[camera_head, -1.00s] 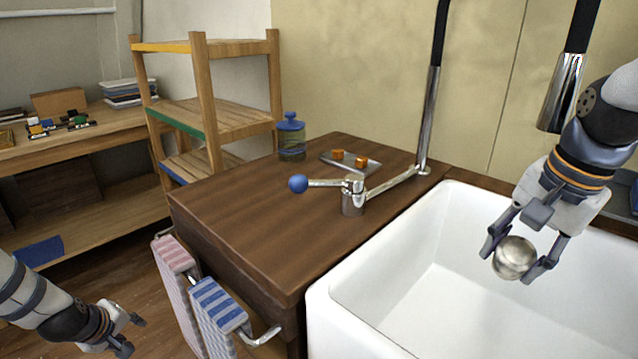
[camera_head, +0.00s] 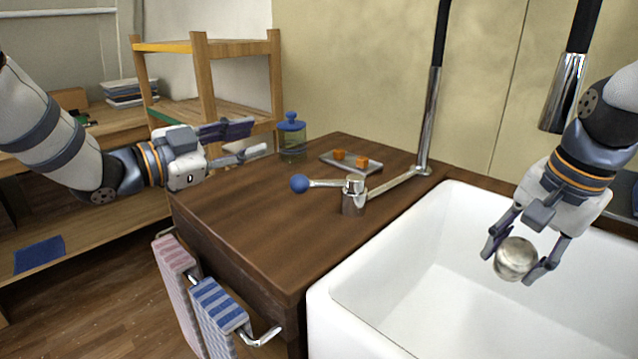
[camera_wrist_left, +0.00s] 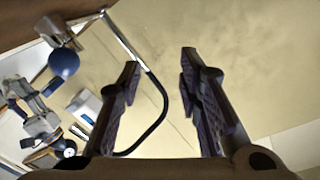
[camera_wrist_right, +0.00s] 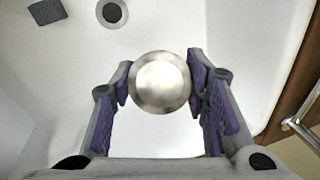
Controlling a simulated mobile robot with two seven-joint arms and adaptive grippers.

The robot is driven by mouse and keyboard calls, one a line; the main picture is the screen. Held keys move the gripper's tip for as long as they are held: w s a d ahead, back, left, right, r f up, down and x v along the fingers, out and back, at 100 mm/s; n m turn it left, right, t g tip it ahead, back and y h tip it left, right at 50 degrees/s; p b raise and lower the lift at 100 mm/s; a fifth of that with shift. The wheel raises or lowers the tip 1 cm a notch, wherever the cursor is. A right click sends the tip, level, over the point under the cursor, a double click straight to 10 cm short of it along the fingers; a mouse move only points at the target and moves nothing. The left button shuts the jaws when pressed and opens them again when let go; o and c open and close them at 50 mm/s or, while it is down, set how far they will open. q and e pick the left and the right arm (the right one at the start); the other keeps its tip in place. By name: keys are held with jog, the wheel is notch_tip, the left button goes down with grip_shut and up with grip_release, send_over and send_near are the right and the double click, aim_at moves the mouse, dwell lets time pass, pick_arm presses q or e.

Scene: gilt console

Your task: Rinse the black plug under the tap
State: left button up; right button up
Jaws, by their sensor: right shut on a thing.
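My right gripper (camera_head: 513,264) is shut on a round silver metal thing (camera_head: 517,257), held over the white sink (camera_head: 395,300). The right wrist view shows it between the fingertips (camera_wrist_right: 160,82); no black plug is plain to see. The tap's chrome spout (camera_head: 562,92) hangs above and behind the right gripper, apart from the held thing. No water shows. The tap lever with a blue ball (camera_head: 299,184) points left over the wooden counter. My left gripper (camera_head: 256,138) is open and empty, left of the blue ball; the ball also shows in the left wrist view (camera_wrist_left: 64,63).
A blue-lidded jar (camera_head: 291,140) stands at the counter's back left, close behind my left fingertips in the picture. A small tray (camera_head: 366,170) holds orange cubes. Striped towels (camera_head: 220,310) hang at the counter's front. The sink floor has a drain (camera_wrist_right: 112,13) and a dark grey square (camera_wrist_right: 46,12).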

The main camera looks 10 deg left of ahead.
aim_at(310, 183)
pick_arm(q)
jog(key=s+d+f+m+g, duration=0.1)
jog(key=s+m, duration=0.1)
jog(key=s+d+f+m+g+h, duration=0.1)
jog(key=s+m+g, duration=0.1)
jog(key=s+d+f+m+g+h, duration=0.1)
jog(key=s+m+g, duration=0.1)
jog(key=shift+s+d+f+m, duration=0.25)
jog(key=shift+s+m, duration=0.1)
jog(key=shift+m, duration=0.05)
jog(key=shift+d+f+g, duration=0.2)
jog(key=shift+d+g, duration=0.1)
jog(key=x, duration=1.1)
jog(key=shift+w+d+f, duration=0.1)
jog(key=shift+w, duration=0.05)
